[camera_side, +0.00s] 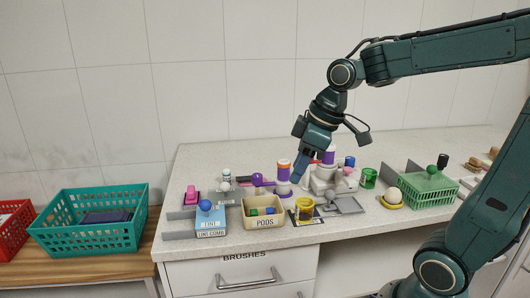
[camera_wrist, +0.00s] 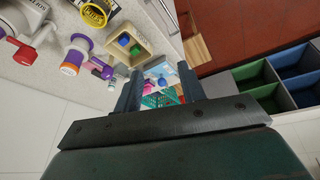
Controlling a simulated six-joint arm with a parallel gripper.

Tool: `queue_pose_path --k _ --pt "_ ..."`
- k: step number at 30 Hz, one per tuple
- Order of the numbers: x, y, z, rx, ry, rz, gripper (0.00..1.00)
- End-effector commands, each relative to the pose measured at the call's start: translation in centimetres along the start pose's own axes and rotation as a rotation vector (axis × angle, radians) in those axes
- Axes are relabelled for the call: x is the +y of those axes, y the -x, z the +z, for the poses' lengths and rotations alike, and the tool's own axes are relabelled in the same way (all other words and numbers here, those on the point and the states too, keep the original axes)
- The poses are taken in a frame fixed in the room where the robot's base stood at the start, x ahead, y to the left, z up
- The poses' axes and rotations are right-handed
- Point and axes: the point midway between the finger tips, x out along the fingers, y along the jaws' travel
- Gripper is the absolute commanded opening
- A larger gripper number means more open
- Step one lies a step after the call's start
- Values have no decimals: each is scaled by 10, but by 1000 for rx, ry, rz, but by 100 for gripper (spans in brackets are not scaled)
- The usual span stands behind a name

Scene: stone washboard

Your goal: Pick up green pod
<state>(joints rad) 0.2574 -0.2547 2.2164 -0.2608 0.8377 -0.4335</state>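The green pod (camera_wrist: 135,50) sits in a small beige bin (camera_wrist: 146,46) in the wrist view, next to a blue pod (camera_wrist: 124,40). In the side view the bin, labelled PODS (camera_side: 265,223), stands near the counter's front edge, and small green and blue pieces show inside it. My gripper (camera_side: 298,172) is above the counter, to the right of and higher than the bin. In the wrist view the two fingers of my gripper (camera_wrist: 160,74) are apart with nothing held between them. The bin is beyond the fingertips and left of them in that view.
A teal basket (camera_side: 92,235) sits farther left. Space above the bin looks clear.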

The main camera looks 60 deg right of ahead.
Motion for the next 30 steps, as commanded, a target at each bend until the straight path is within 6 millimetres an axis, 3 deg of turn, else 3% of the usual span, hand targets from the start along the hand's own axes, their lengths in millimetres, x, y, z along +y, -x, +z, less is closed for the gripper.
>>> queue_pose_path --k 9,18,24,30 --pt "53 -41 -25 -11 153 -86 40" --pt "102 -83 -32 16 284 -164 40" --pt "120 -100 -31 36 337 -192 40" --pt "124 -103 -31 41 348 -198 40"
